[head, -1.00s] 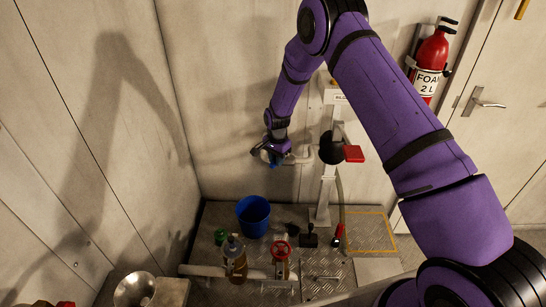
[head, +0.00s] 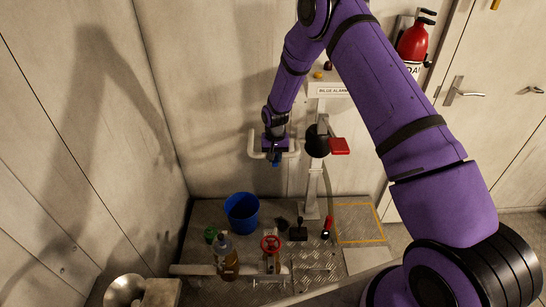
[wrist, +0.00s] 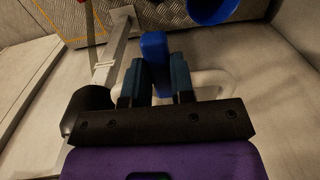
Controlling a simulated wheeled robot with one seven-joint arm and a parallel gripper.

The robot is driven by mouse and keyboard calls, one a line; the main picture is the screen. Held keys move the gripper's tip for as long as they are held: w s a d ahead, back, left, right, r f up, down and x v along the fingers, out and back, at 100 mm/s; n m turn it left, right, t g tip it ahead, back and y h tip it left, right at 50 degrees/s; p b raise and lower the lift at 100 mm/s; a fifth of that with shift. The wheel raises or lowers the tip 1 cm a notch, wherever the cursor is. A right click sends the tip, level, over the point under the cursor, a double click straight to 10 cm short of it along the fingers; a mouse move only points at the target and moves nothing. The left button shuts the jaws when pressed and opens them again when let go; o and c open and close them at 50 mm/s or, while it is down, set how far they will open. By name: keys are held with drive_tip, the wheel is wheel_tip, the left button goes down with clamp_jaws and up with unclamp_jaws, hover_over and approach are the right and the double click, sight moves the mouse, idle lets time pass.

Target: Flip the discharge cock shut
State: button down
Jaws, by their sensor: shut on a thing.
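The discharge cock's blue lever (wrist: 154,48) stands between the two dark fingers of my gripper (wrist: 158,82) in the wrist view, its rounded end beyond the fingertips. My gripper is shut on it. In the head view my gripper (head: 275,153) points down at the white pipe (head: 254,143), left of the stand. A bit of the blue lever (head: 275,163) shows below the fingers. The cock's body is hidden behind my gripper. The white pipe (wrist: 222,82) also shows behind the fingers in the wrist view.
A black round part with a red lever (head: 340,146) sits right of my gripper on the white post (head: 312,190). Below are a blue bucket (head: 241,213), a brown bottle (head: 230,262) and a red handwheel (head: 270,244). A fire extinguisher (head: 413,44) hangs at right.

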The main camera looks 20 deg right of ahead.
drive_tip(key=shift+d, duration=0.1)
idle(0.3)
drive_tip(key=c, duration=1)
unclamp_jaws()
drive_tip(key=shift+o, duration=0.2)
wheel_tip(320, 180, up, 11)
drive_tip(key=s+d+r+n+t, duration=0.1)
drive_tip(key=s+r, duration=0.4)
drive_tip(key=r, duration=0.4)
drive_tip(key=s+d+r+t, duration=0.1)
drive_tip(key=s+r, duration=0.4)
drive_tip(key=r, duration=0.4)
drive_tip(key=s+d+r+n, duration=0.1)
drive_tip(key=s+d+r, duration=0.1)
drive_tip(key=s+r, duration=0.5)
drive_tip(key=s+d+r+t, duration=0.1)
drive_tip(key=s+r, duration=0.4)
drive_tip(key=s, duration=0.8)
drive_tip(key=s+d+r+n+t, duration=0.1)
drive_tip(key=s+r, duration=0.3)
drive_tip(key=s, duration=0.8)
drive_tip(key=shift+s+r+t, duration=0.35)
drive_tip(key=shift+t, duration=0.25)
